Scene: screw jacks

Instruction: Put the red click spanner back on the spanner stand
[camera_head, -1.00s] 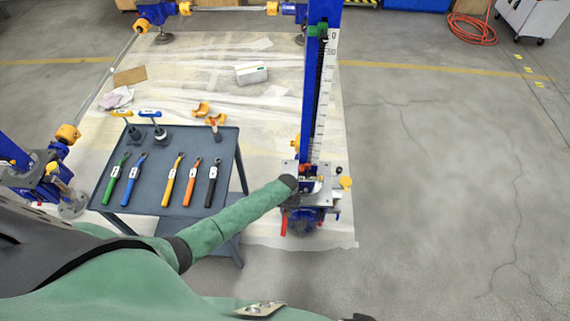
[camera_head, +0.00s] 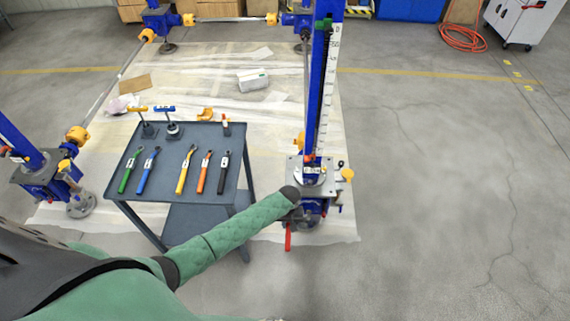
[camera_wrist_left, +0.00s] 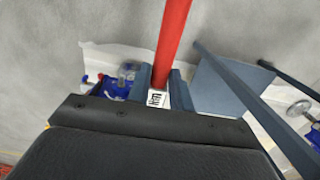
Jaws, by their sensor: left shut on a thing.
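My left gripper (camera_wrist_left: 160,88) is shut on the red click spanner (camera_wrist_left: 172,45), whose red bar rises between the fingers, with a white label at its base. In the head view the dark wrist end hides the fingers. The spanner's red handle (camera_head: 287,238) points down there, in front of the blue screw jack (camera_head: 314,196); I cannot tell if they touch. A grey trolley (camera_head: 150,209), apparently the spanner stand, holds green, blue, yellow, orange and black spanners (camera_head: 222,175) in a row. My right gripper is not in view.
Two T-handled tools (camera_head: 165,119) and a small red-and-white item (camera_head: 226,126) stand along the trolley's back edge. The tray right of the black spanner is bare. Another jack (camera_head: 45,178) stands at left.

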